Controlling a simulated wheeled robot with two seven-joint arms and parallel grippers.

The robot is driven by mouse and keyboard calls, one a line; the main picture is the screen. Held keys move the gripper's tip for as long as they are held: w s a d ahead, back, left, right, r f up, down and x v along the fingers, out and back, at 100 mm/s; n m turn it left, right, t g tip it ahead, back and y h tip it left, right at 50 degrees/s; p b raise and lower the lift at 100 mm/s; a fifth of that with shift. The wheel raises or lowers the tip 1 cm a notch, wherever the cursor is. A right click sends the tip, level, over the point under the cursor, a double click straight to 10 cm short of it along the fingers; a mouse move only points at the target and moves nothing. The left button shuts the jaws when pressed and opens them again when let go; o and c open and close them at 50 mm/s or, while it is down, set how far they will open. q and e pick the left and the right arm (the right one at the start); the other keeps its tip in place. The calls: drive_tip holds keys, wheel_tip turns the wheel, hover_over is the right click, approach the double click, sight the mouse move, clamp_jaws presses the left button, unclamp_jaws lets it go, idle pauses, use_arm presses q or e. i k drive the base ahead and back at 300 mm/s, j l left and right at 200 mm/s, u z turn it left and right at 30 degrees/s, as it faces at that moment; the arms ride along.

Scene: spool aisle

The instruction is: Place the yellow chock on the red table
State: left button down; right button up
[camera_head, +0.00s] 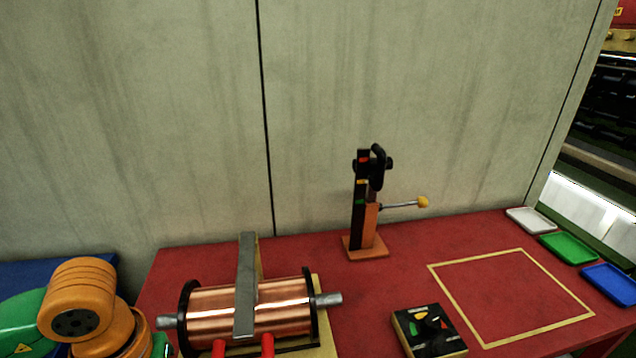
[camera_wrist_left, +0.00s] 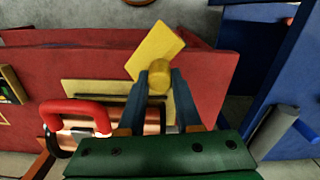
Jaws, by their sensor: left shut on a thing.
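The yellow chock (camera_wrist_left: 158,48), a plate with a round yellow knob, is in the left wrist view. My left gripper (camera_wrist_left: 158,88) is shut on its knob. The chock overlaps the red table (camera_wrist_left: 45,68) near its end in that view; I cannot tell whether it touches the table. In the head view, the red table (camera_head: 400,275) spans the lower middle and right. My right gripper is in neither view.
A copper spool (camera_head: 280,308) with a grey bar across it lies on the table. A lever post (camera_head: 364,210), a black button box (camera_head: 428,330) and white (camera_head: 531,219), green (camera_head: 568,247) and blue (camera_head: 610,284) trays are also there. The yellow-outlined square (camera_head: 510,297) is empty.

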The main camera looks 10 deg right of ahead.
sight(507, 289)
drive_tip(key=l+z, duration=0.15)
drive_tip(key=l, duration=0.95)
drive_tip(key=l+z, duration=0.2)
drive_tip(key=l, duration=0.85)
drive_tip(key=i+l+z, duration=0.2)
drive_tip(key=i+l, duration=0.35)
drive_tip(key=i, duration=0.15)
